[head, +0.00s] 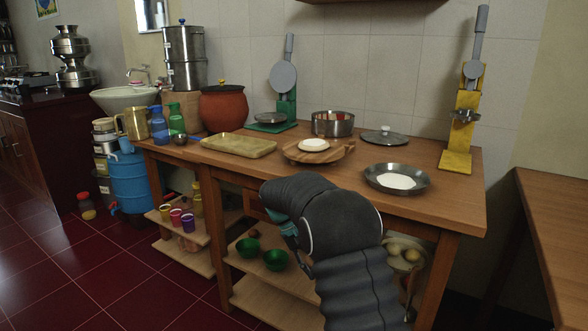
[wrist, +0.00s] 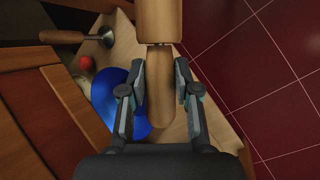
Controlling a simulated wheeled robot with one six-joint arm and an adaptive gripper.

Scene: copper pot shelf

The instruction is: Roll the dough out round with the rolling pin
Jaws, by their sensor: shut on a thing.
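The dough (head: 313,145) is a pale, flat round lying on the round wooden board (head: 337,153) on the table top. The rolling pin shows in the wrist view, with its thick wooden body (wrist: 158,20) at the top and a handle (wrist: 159,100) below. My gripper (wrist: 160,82) is shut on that handle, one finger on each side. In the head view my gripper (head: 287,229) is at the table's front, below the top, mostly hidden behind my arm. The rolling pin cannot be seen there.
Below are green bowls (head: 275,260). In the wrist view, a blue bowl (wrist: 112,105) sits beside the pin.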

